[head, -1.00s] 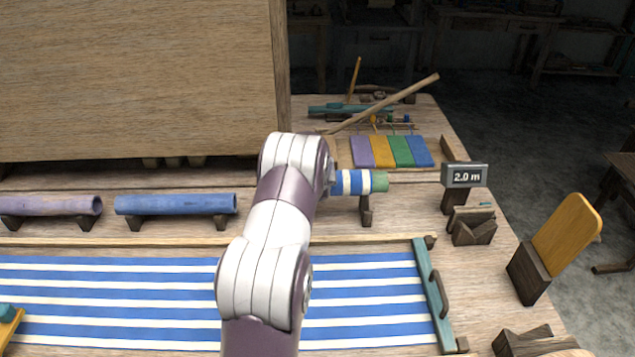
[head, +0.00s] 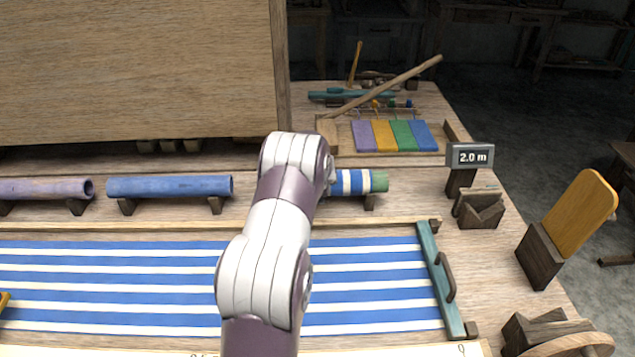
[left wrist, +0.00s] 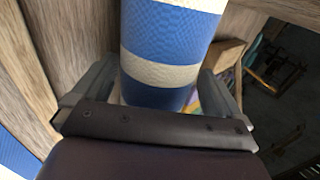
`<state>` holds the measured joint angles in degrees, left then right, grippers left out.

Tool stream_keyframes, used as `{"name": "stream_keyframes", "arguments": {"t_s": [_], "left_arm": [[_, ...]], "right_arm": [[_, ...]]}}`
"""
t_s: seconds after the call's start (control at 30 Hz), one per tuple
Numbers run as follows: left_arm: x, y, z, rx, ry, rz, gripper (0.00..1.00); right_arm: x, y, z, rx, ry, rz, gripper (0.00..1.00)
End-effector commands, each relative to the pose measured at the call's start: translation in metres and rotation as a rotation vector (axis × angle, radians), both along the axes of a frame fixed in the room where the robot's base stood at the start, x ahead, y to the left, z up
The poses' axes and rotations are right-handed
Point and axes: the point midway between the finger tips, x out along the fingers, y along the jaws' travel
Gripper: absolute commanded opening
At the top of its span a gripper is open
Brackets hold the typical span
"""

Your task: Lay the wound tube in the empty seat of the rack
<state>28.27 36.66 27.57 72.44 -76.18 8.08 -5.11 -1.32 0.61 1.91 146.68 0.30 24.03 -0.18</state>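The wound tube (head: 352,182), blue and white striped with a green end, lies level at the right end of the row of tubes. A dark rack support (head: 370,203) shows just under its right part; I cannot tell if the tube touches it. My left gripper holds the tube; its fingers (left wrist: 160,88) stand on both sides of the striped winding in the left wrist view. In the head view my left arm hides the gripper and the tube's left part. My right gripper is not in view.
A blue tube (head: 170,187) and a purple tube (head: 45,188) rest on dark supports to the left. Striped cloth (head: 360,285) lies in front, with a teal bar (head: 440,280) at its right end. A small "2.0 m" sign (head: 470,156) stands to the right. A large wooden panel (head: 130,70) rises behind.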

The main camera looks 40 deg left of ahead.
Motion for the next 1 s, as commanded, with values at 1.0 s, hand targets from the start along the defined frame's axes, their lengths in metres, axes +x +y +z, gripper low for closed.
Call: {"name": "stream_keyframes", "arguments": {"t_s": [1.0], "left_arm": [[-0.065, -0.055, 0.094, 0.0, 0.0, 0.0, 1.0]], "right_arm": [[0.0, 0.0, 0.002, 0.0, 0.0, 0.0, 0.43]]}}
